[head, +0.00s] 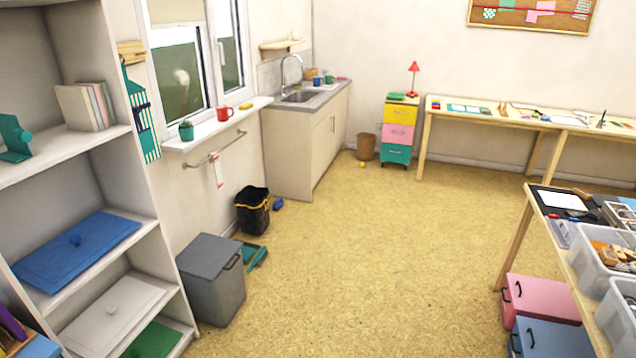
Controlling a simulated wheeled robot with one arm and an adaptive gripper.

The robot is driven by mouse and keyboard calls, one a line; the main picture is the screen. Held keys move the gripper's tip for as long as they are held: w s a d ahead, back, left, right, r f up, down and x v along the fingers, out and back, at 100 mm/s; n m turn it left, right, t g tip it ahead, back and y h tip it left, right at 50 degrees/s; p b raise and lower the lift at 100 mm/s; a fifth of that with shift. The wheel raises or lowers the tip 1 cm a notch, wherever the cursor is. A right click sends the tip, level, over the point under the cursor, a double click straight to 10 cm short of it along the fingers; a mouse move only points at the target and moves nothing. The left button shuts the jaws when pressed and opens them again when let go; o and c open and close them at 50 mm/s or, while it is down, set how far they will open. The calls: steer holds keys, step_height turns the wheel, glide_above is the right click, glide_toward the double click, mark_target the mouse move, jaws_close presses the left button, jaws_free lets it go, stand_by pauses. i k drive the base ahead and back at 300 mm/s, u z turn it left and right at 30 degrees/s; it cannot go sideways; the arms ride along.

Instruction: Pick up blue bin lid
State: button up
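A flat blue lid (90,256) with a small round knob on top lies on a middle shelf of the white shelf unit at the left. It lies flat and its front edge is near the shelf's front edge. A blue bin (552,340) with a dark handle stands on the floor under the table at the lower right, partly cut off by the frame. My gripper is not in view.
A white lid (112,312) and a green lid (152,341) lie on lower shelves. A grey bin (212,275) stands on the floor beside the shelf unit. A pink bin (540,298) is under the right table. The middle floor is clear.

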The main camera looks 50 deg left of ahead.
mark_target(50, 266)
steer(key=u, duration=2.75)
steer(key=i, duration=1.75)
steer(key=u, duration=0.75)
steer(key=i, duration=1.05)
steer(key=u, duration=0.8)
